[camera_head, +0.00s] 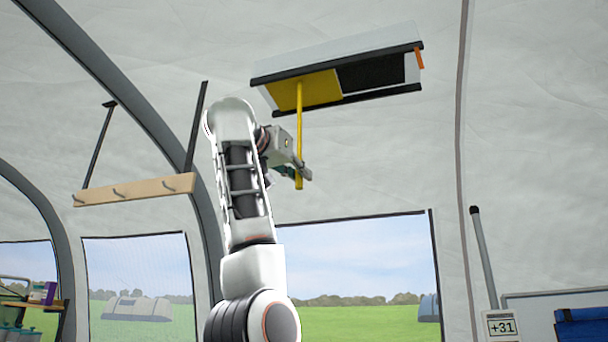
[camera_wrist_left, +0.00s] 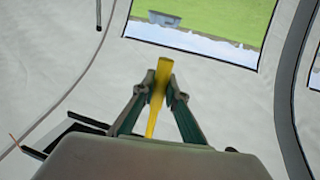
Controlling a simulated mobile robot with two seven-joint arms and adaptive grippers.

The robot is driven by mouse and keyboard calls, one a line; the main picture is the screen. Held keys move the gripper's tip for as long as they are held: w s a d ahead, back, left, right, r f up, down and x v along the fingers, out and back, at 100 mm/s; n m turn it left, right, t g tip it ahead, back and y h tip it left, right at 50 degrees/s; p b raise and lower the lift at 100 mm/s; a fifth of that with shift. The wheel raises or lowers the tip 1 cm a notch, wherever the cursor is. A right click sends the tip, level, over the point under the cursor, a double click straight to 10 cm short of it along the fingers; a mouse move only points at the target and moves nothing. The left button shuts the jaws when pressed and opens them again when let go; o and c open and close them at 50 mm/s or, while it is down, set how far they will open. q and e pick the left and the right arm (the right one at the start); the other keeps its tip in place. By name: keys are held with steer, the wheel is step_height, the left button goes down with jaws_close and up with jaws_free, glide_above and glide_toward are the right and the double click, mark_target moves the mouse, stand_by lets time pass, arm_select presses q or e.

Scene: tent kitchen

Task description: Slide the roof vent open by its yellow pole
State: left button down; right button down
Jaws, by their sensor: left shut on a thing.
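The roof vent (camera_head: 373,74) is a white frame with black rails and an orange tab at its right end. Its yellow panel (camera_head: 318,88) covers the left part, and the dark opening shows at the right. The yellow pole (camera_head: 299,130) hangs down from the panel. My left gripper (camera_head: 302,172) is shut on the pole near its lower end. In the left wrist view the pole (camera_wrist_left: 158,90) stands between the two fingers (camera_wrist_left: 160,92). My right gripper is not in view.
A wooden peg rail (camera_head: 135,190) hangs at the left on black straps. A grey tent pole curves behind my arm. The space right of the pole is free.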

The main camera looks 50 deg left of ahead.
arm_select(q)
steer(key=shift+s+a+r, duration=0.1)
steer(key=shift+s+r, duration=0.05)
steer(key=shift+s, duration=0.05)
steer(key=c, duration=2.2)
jaws_free()
steer(key=shift+o, duration=0.9)
steer(key=shift+s+a, duration=0.1)
steer(key=shift+a, duration=0.1)
steer(key=shift+d, duration=0.2)
steer(key=v, duration=1.2)
